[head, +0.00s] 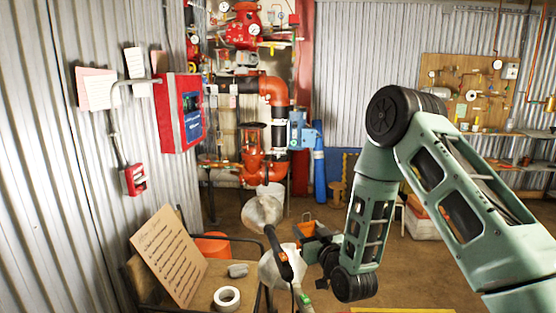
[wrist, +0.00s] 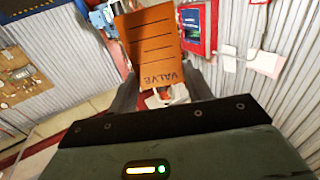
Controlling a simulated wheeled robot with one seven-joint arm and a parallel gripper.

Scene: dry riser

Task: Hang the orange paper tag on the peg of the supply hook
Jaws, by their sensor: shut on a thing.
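The orange paper tag (wrist: 158,40) fills the upper middle of the wrist view. It has dark lines and the word VALVE, which appears upside down. My gripper (wrist: 163,92) is shut on the tag's near end, with dark fingers on either side. A small white piece (wrist: 168,95) shows between the fingers, and I cannot tell what it is. In the head view my arm comes in from the right and bends down to the wrist, and I cannot clearly make out the tag there. I cannot pick out the supply hook or its peg in either view.
A red wall box (head: 180,112), also in the wrist view (wrist: 198,25), hangs on the left wall near pinned papers (head: 97,88). A bench with a written board (head: 168,255) and a white tape roll (head: 227,298) stands lower left. Red pipework (head: 274,90) stands behind.

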